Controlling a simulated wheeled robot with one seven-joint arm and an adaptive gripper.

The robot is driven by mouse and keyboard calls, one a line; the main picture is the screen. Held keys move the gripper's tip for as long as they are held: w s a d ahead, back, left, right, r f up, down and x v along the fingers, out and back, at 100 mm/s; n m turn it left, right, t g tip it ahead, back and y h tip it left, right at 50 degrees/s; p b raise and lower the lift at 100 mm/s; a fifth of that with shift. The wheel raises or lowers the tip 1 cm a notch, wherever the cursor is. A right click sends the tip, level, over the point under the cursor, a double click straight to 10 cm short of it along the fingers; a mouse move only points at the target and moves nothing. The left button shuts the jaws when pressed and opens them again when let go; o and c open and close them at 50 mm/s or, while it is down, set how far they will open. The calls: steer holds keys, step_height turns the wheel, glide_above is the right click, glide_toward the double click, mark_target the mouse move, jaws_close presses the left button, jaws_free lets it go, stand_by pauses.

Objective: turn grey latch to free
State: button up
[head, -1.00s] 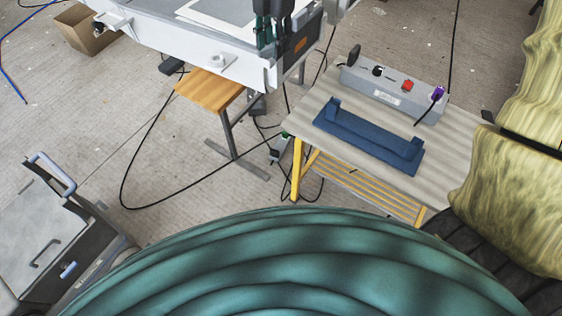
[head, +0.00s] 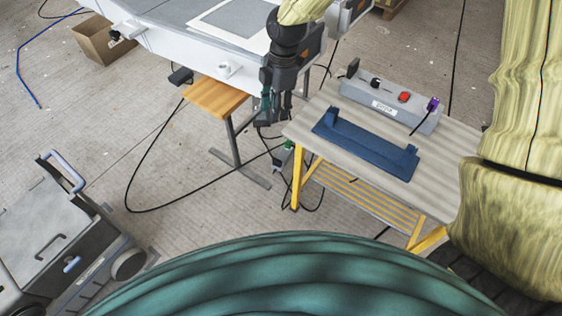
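No part stands out clearly as the grey latch at this size. A small light-grey fitting (head: 224,69) sits on the front side of the white-framed table; I cannot tell if it is the latch. A grey control box (head: 384,106) on the bench carries a black knob (head: 376,82), a red control (head: 404,97) and a purple-topped part (head: 433,104). My gripper (head: 275,117) points down near the white table's right end, left of the bench, and appears apart from the box. Its fingers are dark and small, so their opening is unclear.
A wooden bench (head: 448,150) with yellow legs holds a blue tray-like piece (head: 365,146). A wooden stool (head: 214,97) stands under the white table (head: 170,45). A grey wheeled cart (head: 40,225) is at lower left. Black cables cross the floor.

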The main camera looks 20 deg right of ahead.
steer(key=s+f+m, duration=0.3)
steer(key=s+f, duration=0.1)
steer(key=f, duration=0.2)
steer(key=s+a+f+m+y+p, duration=0.1)
steer(key=s+f+m, duration=0.2)
steer(key=f, duration=0.3)
steer(key=shift+s+a+f, duration=0.2)
steer(key=shift+s+f, duration=0.15)
steer(key=shift+s, duration=0.4)
steer(key=shift+c, duration=0.5)
